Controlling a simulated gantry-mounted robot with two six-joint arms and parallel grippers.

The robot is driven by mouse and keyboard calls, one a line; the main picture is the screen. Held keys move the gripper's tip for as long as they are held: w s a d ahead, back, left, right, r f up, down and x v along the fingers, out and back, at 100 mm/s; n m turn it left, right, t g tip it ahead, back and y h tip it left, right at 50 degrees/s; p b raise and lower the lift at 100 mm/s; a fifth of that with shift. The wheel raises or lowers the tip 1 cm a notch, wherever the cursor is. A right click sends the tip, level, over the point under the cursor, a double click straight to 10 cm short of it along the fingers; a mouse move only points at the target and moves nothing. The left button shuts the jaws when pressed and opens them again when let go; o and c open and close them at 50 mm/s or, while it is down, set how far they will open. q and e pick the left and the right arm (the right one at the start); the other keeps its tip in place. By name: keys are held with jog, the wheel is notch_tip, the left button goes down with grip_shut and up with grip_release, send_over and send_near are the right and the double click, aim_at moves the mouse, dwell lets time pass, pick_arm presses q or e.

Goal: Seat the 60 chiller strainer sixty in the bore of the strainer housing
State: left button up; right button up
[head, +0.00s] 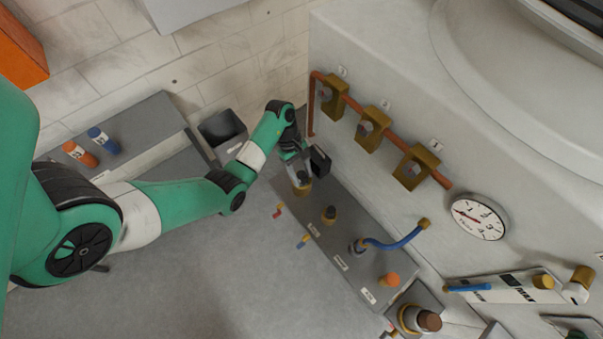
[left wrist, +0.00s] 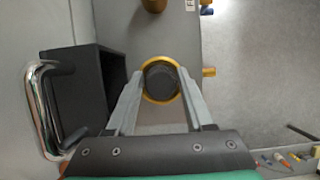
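My left gripper (head: 301,176) is over the far end of the grey bench panel, pointing down at a brass-ringed fitting (head: 302,188). In the left wrist view, the fingers (left wrist: 161,78) stand apart on either side of this fitting's gold ring (left wrist: 145,94). A dark round piece (left wrist: 159,76) fills the middle of the ring, with gold showing around it. I cannot tell whether it is a seated strainer or how deep it sits. No 60 marking is readable. An orange labelled cylinder (head: 80,153) and a blue one (head: 103,141) are at the left. My right gripper is not in view.
A dark open bin (head: 222,133) is beside my left forearm. Brass brackets on a copper pipe (head: 373,127) line the white machine.

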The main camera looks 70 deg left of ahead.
pick_arm(q)
jog(key=shift+a+r, duration=0.1)
jog(key=shift+r, duration=0.45)
jog(key=p+v, duration=0.8)
jog(key=v, duration=0.3)
jog(key=shift+p, duration=0.3)
jog(key=shift+s+a, duration=0.1)
jog(key=shift+a, duration=0.05)
